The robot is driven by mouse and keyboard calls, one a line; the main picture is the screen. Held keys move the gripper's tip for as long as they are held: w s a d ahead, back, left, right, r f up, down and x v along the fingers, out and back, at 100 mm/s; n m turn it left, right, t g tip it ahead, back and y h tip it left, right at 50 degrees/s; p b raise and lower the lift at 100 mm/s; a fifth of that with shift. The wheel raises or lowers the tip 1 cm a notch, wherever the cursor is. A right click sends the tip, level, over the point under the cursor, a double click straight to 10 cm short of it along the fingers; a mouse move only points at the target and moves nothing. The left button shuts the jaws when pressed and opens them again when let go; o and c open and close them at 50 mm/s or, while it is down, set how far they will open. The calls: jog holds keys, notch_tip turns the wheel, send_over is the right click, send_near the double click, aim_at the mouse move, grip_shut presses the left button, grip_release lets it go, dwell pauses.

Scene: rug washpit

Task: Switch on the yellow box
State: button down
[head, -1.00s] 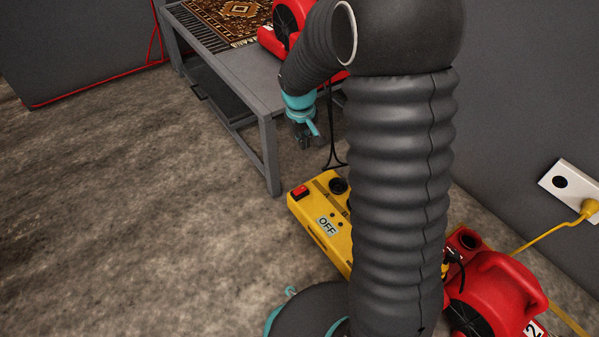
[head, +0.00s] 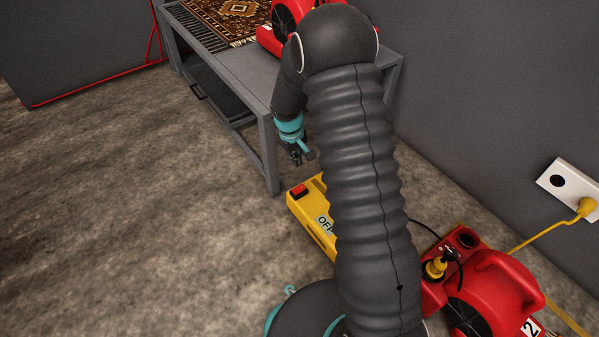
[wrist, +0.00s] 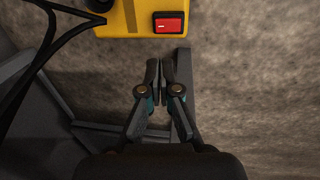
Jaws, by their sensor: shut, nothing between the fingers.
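The yellow box (head: 311,222) lies on the floor beside the grey table's front leg. An "OFF" label shows on its top, partly hidden by my arm. A red rocker switch (head: 299,190) sits at its far left corner. In the wrist view the yellow box (wrist: 128,20) is at the top edge, with the red switch (wrist: 168,23) near its corner. My gripper (head: 298,158) is above the box's far end, near the table leg. In the wrist view my gripper (wrist: 162,64) is shut and empty, its tips short of the switch and apart from it.
The grey table (head: 237,92) with a patterned rug (head: 222,20) and a red blower stands behind. A second red blower (head: 490,292) is on the floor at right. A wall socket (head: 568,185) holds a yellow plug. Black cables (wrist: 42,50) run beside the box. Floor at left is clear.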

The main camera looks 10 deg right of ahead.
aim_at(299, 189)
jog(key=f, duration=0.4)
jog(key=d+f+b, duration=0.1)
jog(key=f, duration=0.4)
jog(key=f+b, duration=0.1)
jog(key=f, duration=0.3)
jog(key=shift+w+d+f, duration=0.15)
jog(key=shift+w+d, duration=0.2)
jog(key=shift+w, duration=0.05)
jog(key=shift+p, duration=0.3)
jog(key=shift+d+p, duration=0.15)
jog(key=shift+p, duration=0.35)
jog(key=shift+f, duration=0.2)
jog(key=shift+s+a+r, duration=0.2)
jog(key=shift+s+a, duration=0.1)
jog(key=shift+a, duration=0.45)
